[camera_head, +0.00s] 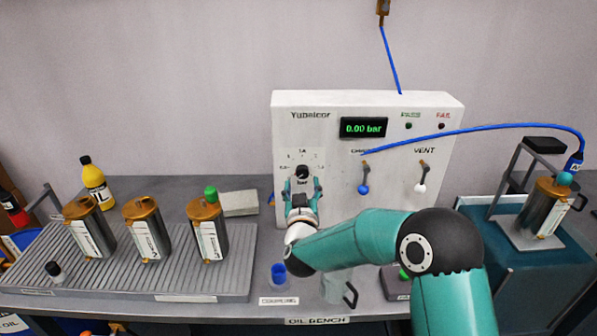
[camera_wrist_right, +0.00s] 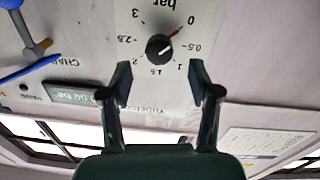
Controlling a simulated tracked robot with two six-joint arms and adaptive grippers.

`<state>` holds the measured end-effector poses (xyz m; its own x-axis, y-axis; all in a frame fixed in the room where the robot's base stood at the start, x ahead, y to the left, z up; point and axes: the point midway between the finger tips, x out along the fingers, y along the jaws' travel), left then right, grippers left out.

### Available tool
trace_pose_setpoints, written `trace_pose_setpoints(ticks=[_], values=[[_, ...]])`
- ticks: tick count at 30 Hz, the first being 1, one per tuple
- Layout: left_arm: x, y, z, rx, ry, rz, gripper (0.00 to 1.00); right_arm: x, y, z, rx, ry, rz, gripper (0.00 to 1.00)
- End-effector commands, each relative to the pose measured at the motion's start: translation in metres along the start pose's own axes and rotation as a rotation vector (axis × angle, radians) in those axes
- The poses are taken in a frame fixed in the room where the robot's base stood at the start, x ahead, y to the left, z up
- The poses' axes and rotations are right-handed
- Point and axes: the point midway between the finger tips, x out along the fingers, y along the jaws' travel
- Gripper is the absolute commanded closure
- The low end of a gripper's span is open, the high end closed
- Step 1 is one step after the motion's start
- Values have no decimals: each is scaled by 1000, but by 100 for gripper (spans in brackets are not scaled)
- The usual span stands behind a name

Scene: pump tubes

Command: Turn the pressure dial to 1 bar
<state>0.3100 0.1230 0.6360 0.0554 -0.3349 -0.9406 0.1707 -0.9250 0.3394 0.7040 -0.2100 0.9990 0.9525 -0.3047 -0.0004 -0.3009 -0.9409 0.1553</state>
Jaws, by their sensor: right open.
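The pressure dial (camera_head: 302,171) is a black knob on the left part of the white Yubalcor panel (camera_head: 325,112). In the right wrist view, which is upside down, the dial (camera_wrist_right: 159,47) has a red mark toward the 0 of its printed scale. My right gripper (camera_head: 302,187) is in front of the panel just below the dial. It is open, and in the wrist view the fingertips (camera_wrist_right: 159,72) are apart on either side, short of the knob, with nothing between them. The green display (camera_head: 363,128) reads 0.00 bar. My left gripper is not in view.
Two levers, one blue-tipped (camera_head: 363,188) and one white-tipped (camera_head: 420,187), stick out right of the dial. A blue hose (camera_head: 480,130) crosses the panel. A grey ribbed tray (camera_head: 130,280) with several canisters is at left. A blue cup (camera_head: 279,272) stands below the panel.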

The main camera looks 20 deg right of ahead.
Motion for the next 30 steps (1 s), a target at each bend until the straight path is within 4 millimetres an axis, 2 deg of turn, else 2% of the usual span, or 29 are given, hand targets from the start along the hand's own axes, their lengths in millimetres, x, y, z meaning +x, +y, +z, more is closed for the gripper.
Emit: trace_pose_setpoints(ticks=[3,9,15,22,23,30], values=[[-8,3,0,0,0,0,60,24,1,-1,-1,0,3,38],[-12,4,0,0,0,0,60,47,1,0,0,0,2,38],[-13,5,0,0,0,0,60,55,0,0,-1,0,0,38],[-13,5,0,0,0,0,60,55,0,0,-1,0,0,38],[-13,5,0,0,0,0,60,55,0,0,-1,0,0,42],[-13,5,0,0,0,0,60,55,0,0,-1,0,0,82]])
